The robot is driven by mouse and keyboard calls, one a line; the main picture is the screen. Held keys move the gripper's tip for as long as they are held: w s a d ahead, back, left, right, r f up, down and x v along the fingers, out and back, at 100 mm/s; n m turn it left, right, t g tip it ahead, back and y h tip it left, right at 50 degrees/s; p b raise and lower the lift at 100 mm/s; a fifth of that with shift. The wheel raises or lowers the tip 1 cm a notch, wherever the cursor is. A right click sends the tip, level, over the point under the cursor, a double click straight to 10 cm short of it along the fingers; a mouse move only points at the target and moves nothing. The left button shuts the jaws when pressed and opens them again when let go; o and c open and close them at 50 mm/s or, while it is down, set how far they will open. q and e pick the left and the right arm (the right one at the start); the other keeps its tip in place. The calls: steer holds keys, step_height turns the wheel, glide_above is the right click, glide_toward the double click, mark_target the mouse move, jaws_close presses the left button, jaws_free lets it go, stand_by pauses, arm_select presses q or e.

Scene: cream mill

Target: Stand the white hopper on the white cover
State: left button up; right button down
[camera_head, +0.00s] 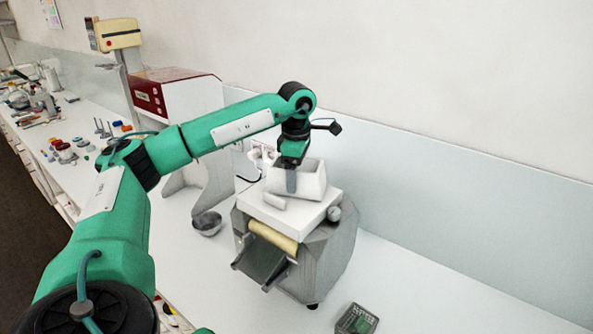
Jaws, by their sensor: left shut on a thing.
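The white hopper (312,182) is an open-topped box with sloping sides. My left gripper (291,184) reaches down from above and is shut on the hopper's near wall. The white cover (297,216) is a flat block on top of the grey mill (330,252). The hopper is upright over the cover, and its lower edge looks at or very close to the cover's top. I cannot tell whether they touch. A small white piece (274,201) shows at the cover's left side. My right gripper is not in view.
The mill has a cream roller (272,237) and a dark chute (262,262) in front. A metal bowl (207,223) stands to the left, below a red and white machine (175,92). A small green-grey box (357,320) lies at the front. The bench right of the mill is clear.

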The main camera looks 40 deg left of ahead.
arm_select(q)
steer(key=shift+f, duration=0.2)
steer(key=shift+f, duration=0.2)
steer(key=o, duration=1.1)
steer(key=shift+r, duration=0.1)
steer(key=shift+c, duration=0.2)
steer(key=shift+r, duration=0.1)
